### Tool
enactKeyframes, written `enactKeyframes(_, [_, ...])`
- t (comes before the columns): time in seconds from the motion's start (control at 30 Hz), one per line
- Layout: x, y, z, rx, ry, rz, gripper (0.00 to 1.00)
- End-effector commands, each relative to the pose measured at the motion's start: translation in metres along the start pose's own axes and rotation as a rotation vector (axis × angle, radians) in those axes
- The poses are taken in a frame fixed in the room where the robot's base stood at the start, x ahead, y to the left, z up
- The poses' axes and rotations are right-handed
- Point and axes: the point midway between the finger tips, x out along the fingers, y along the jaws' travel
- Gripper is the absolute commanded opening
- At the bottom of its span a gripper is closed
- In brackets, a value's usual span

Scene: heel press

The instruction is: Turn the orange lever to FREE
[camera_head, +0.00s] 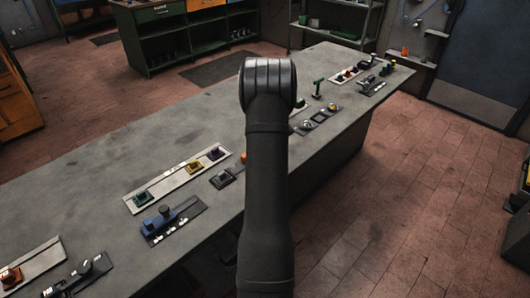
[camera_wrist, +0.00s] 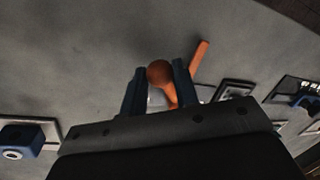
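The orange lever shows in the wrist view with a round knob (camera_wrist: 160,73) and a short orange stem running down from it. My gripper (camera_wrist: 161,78) has its two blue fingers on either side of the knob, one left and one right. The fingers stand apart with the knob filling most of the gap; I cannot tell whether they press on it. The lever's base is mostly hidden behind my gripper. In the head view my arm covers most of this spot, and only a small orange part (camera_head: 243,157) shows beside it.
A separate-looking orange bar (camera_wrist: 199,60) stands just right of the fingers in the wrist view. A blue device (camera_wrist: 20,140) lies at left. On the grey bench (camera_head: 90,170), a pale strip (camera_head: 180,181) with several coloured switches and a blue unit (camera_head: 172,220) sit left of my arm.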

Motion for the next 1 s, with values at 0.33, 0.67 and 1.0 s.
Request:
enactKeyframes(0.33, [-0.001,0.001,-0.001,0.000,0.001,0.003,0.49])
enactKeyframes(0.67, [-0.035,0.001,0.000,0.000,0.002,0.006,0.49])
enactKeyframes(1.0, [-0.119,0.001,0.000,0.000,0.002,0.007,0.49])
